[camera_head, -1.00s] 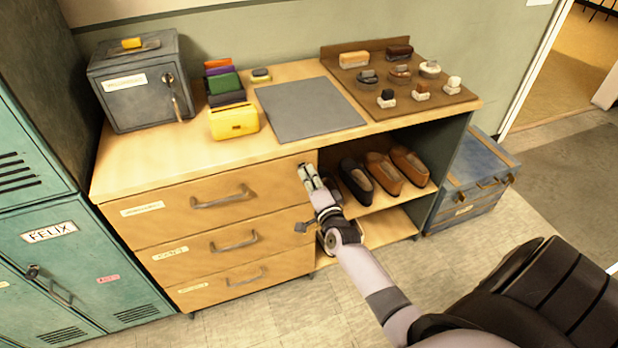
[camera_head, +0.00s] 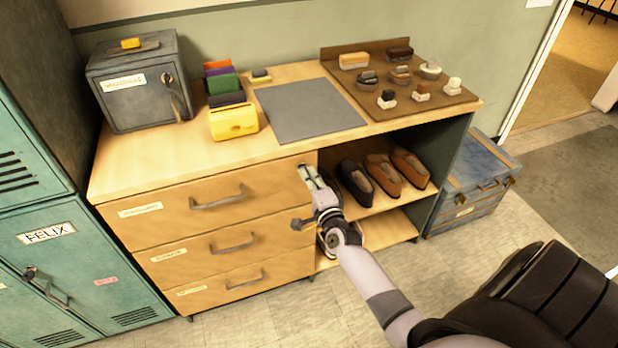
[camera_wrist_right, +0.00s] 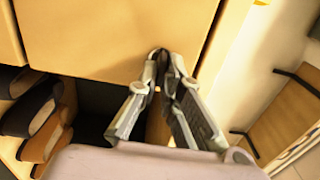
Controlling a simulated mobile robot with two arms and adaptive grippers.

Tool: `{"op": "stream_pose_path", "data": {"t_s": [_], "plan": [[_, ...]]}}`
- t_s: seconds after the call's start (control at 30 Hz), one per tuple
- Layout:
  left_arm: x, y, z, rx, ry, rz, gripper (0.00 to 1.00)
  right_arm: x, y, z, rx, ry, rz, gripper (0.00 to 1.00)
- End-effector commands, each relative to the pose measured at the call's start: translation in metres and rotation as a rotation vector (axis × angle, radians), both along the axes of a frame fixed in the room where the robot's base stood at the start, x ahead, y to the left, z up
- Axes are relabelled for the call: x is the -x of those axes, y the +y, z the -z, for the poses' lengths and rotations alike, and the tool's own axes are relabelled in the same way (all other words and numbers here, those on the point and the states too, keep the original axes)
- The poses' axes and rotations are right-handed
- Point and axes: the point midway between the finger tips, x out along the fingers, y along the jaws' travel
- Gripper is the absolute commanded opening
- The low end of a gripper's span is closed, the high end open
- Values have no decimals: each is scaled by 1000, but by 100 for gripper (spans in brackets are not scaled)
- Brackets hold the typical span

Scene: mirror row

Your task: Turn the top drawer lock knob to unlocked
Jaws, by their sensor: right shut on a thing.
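The top drawer (camera_head: 215,203) is shut in the wooden cabinet, with a grey bar handle and a white label. Its lock knob is a small dark piece at the upper right corner of the drawer front, mostly hidden by my fingers. My right gripper (camera_head: 306,172) reaches this corner and is shut on the knob. In the right wrist view the fingertips (camera_wrist_right: 165,64) close together around the dark knob (camera_wrist_right: 158,53) against the wooden front. Which way the knob points cannot be told. My left gripper is not in view.
Two more drawers (camera_head: 228,245) lie below. Right of the drawers is an open shelf with shoes (camera_head: 382,173). A grey safe (camera_head: 138,85), a yellow box (camera_head: 234,122) and a brush board (camera_head: 440,98) stand on top. A blue chest (camera_head: 478,180) stands at right.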

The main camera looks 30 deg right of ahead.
Motion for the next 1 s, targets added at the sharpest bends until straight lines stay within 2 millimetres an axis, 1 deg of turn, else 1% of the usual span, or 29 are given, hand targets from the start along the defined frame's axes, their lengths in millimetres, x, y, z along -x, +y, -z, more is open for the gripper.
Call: {"op": "stream_pose_path", "data": {"t_s": [0.1, 0.13, 0.4, 0.67, 0.77, 0.87, 1.0], "plan": [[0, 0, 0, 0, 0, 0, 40, 0, 0, 1, -3, 1, 0, 0], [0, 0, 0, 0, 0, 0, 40, 0, 0, 1, -3, 1, 0, 9], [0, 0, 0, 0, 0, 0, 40, 0, 0, 0, -1, 1, 0, 27], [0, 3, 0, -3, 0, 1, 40, 0, 0, 0, 0, 0, 0, 28], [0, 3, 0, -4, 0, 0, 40, 5, 1, 1, 0, 2, 0, 28], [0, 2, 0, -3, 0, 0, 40, 16, 4, 2, -2, 3, 0, 28], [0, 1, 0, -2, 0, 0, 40, 44, 10, 2, 0, 3, 1, 28]]}}
